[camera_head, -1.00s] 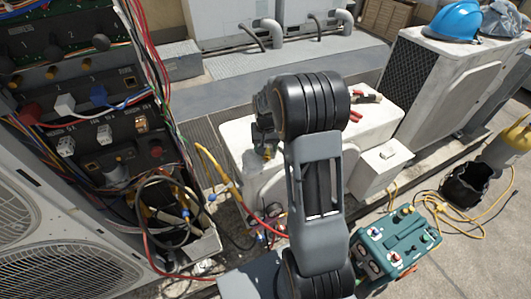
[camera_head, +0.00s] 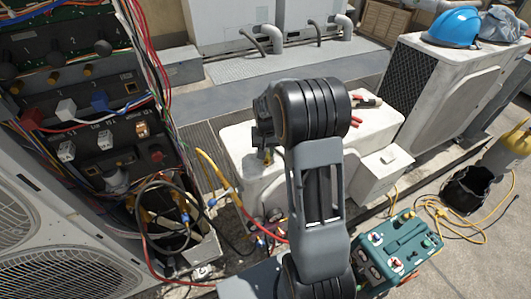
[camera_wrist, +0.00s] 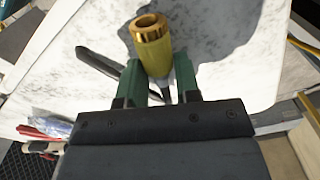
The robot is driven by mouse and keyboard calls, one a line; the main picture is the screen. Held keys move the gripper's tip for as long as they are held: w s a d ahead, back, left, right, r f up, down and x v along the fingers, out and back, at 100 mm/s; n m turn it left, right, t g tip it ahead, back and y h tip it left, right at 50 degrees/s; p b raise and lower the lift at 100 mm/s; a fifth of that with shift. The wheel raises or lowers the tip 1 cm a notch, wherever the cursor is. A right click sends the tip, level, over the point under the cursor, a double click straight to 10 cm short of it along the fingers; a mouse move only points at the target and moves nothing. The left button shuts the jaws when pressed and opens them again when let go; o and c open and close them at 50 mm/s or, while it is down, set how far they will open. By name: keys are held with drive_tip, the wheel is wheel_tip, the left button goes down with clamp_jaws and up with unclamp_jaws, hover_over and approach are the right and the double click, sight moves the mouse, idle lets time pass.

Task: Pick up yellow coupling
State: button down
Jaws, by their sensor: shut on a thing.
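In the wrist view the yellow coupling (camera_wrist: 153,50), a ribbed yellow body with a brass-coloured open end, sits between the two green fingers of my gripper (camera_wrist: 158,82). My gripper is shut on it, and its open end points away from the palm. Behind it is the pale marbled top of the white unit (camera_wrist: 232,75). In the head view my gripper (camera_head: 264,155) is mostly hidden behind my own arm, over the left end of the white unit (camera_head: 237,142). A small yellowish spot shows there, too small to tell clearly.
Red-handled pliers (camera_head: 357,122) lie on the white unit. An open control panel (camera_head: 90,110) with hanging wires stands at left. A yellow hose (camera_head: 217,170) runs between them. A teal box (camera_head: 398,248) is at lower right. A blue helmet (camera_head: 453,24) rests on another unit.

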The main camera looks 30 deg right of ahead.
drive_tip(key=shift+r, duration=0.5)
drive_tip(key=s+r, duration=1.1)
drive_tip(key=s, duration=0.3)
drive_tip(key=shift+r, duration=0.25)
drive_tip(key=shift+a, duration=0.1)
drive_tip(key=c, duration=1.3)
unclamp_jaws()
drive_tip(key=shift+c, duration=0.2)
drive_tip(key=c, duration=0.5)
drive_tip(key=shift+a, duration=0.1)
